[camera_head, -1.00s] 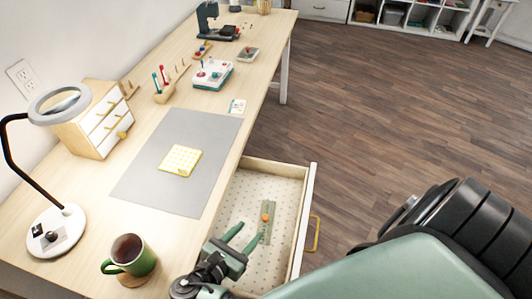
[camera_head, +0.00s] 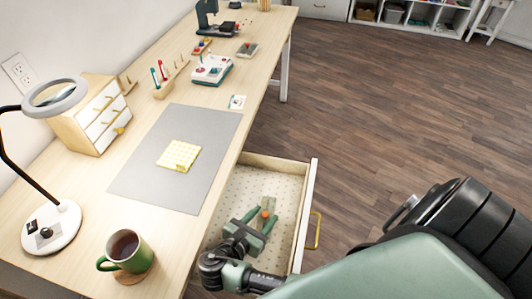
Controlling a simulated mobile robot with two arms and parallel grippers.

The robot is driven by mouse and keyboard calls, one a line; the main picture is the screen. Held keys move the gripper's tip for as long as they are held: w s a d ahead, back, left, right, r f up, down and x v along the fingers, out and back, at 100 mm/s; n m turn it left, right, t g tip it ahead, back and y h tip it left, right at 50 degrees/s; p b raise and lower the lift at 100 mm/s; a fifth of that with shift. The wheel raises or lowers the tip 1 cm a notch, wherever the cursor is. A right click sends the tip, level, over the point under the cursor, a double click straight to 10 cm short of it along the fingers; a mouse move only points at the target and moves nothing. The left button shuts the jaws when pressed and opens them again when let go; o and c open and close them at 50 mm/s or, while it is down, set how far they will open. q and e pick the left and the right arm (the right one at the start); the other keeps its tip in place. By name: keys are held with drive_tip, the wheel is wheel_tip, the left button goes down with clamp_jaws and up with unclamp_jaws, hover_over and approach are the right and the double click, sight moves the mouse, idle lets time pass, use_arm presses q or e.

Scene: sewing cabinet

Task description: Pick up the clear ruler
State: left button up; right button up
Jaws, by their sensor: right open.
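The clear ruler (camera_head: 271,205) looks like a flat greenish strip lying in the open drawer (camera_head: 240,190), with an orange knob (camera_head: 265,214) on it. My right gripper (camera_head: 260,220) is in the drawer over the ruler, its two green fingers apart on either side of the orange knob. It is open; I cannot tell whether the fingers touch the knob. Part of the ruler is hidden under the gripper. My left gripper is not in view.
The drawer's front wall (camera_head: 305,215) and gold handle (camera_head: 318,230) stand to the right of my gripper. On the desk are a green mug (camera_head: 132,258), a grey mat (camera_head: 207,125) with a yellow pad (camera_head: 179,155), and a magnifier lamp (camera_head: 55,228).

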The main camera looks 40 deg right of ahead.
drive_tip(key=shift+a, duration=0.1)
clamp_jaws()
drive_tip(key=shift+r, duration=0.1)
